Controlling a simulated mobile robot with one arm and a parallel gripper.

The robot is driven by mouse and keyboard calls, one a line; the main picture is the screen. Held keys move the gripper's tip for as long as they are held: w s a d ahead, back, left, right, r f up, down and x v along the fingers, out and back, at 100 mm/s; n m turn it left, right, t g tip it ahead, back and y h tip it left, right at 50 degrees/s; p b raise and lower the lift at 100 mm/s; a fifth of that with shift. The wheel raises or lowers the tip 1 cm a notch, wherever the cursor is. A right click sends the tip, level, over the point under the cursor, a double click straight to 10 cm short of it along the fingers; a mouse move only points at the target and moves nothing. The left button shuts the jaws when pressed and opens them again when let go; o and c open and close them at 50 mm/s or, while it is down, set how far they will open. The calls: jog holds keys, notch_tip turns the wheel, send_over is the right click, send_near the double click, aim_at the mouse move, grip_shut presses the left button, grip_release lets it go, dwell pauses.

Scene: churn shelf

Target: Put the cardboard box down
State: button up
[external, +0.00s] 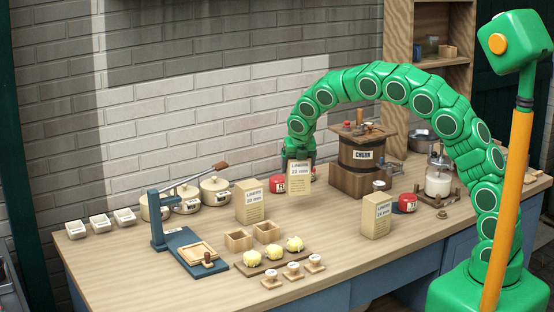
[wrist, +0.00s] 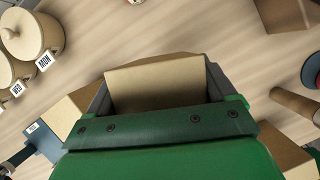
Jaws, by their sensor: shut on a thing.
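A tan cardboard box (external: 299,180) with a printed label is held upright by my gripper (external: 299,158), over the back middle of the table (external: 337,252). In the wrist view the box (wrist: 155,82) sits between the two fingers of my gripper (wrist: 158,92), which are shut on it. The lower part of the box is hidden in the wrist view. I cannot tell whether its bottom touches the tabletop or hangs just above it.
Similar boxes stand to the left (external: 250,203) and front right (external: 376,217). A red tin (external: 277,184) is close beside the held box. The wooden churn (external: 361,154) stands to the right. Small wooden boxes (external: 267,232) are in front. Some bare tabletop lies between them.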

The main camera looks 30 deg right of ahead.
jog(key=shift+w+a+f, duration=0.2)
jog(key=shift+w+f, duration=0.5)
jog(key=shift+f, duration=0.2)
jog(key=shift+w+a+f, duration=0.2)
jog(key=shift+w+f, duration=0.45)
jog(key=shift+f, duration=1.75)
jog(key=o, duration=1)
jog(key=shift+f, duration=0.15)
jog(key=v, duration=1.2)
jog(key=shift+r, duration=0.2)
